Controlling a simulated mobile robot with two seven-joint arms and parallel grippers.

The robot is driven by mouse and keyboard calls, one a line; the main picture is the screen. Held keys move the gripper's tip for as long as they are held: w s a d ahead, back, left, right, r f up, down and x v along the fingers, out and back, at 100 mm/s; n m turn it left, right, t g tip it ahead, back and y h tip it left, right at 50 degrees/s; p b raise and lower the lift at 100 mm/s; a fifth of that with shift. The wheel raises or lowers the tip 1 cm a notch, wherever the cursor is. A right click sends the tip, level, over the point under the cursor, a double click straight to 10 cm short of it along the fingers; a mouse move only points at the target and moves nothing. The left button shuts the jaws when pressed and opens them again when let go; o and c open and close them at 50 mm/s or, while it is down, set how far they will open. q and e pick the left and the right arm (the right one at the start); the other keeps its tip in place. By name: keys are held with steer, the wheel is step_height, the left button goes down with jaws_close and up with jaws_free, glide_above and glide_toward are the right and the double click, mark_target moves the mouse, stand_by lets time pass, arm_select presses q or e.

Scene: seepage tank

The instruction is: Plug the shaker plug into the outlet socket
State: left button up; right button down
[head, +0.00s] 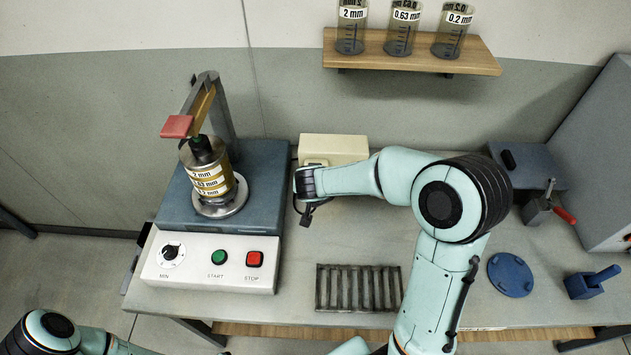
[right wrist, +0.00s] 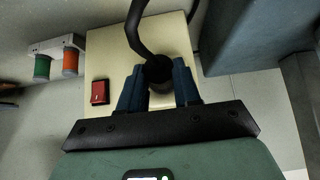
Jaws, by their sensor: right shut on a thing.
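The cream outlet box (head: 335,147) stands at the back of the bench, right of the shaker (head: 262,170). In the right wrist view the box (right wrist: 112,55) fills the middle behind my fingers and has a red switch (right wrist: 100,92). My right gripper (head: 303,184) is at the box's front left. In the wrist view its blue fingers (right wrist: 159,88) are shut on the round black shaker plug (right wrist: 158,69), with a thick black cable (right wrist: 134,28) rising from it. The plug and fingers hide the socket face, so I cannot tell whether the plug touches it. My left gripper is out of view.
A sieve stack (head: 212,183) sits on the shaker, above its white control panel (head: 205,265). A dark slotted rack (head: 357,289), a blue disc (head: 510,274) and a blue block (head: 590,284) lie on the bench. A shelf (head: 410,54) holds beakers above.

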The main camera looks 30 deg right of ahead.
steer(key=c, duration=0.7)
jaws_free()
steer(key=v, duration=0.6)
stand_by(0.8)
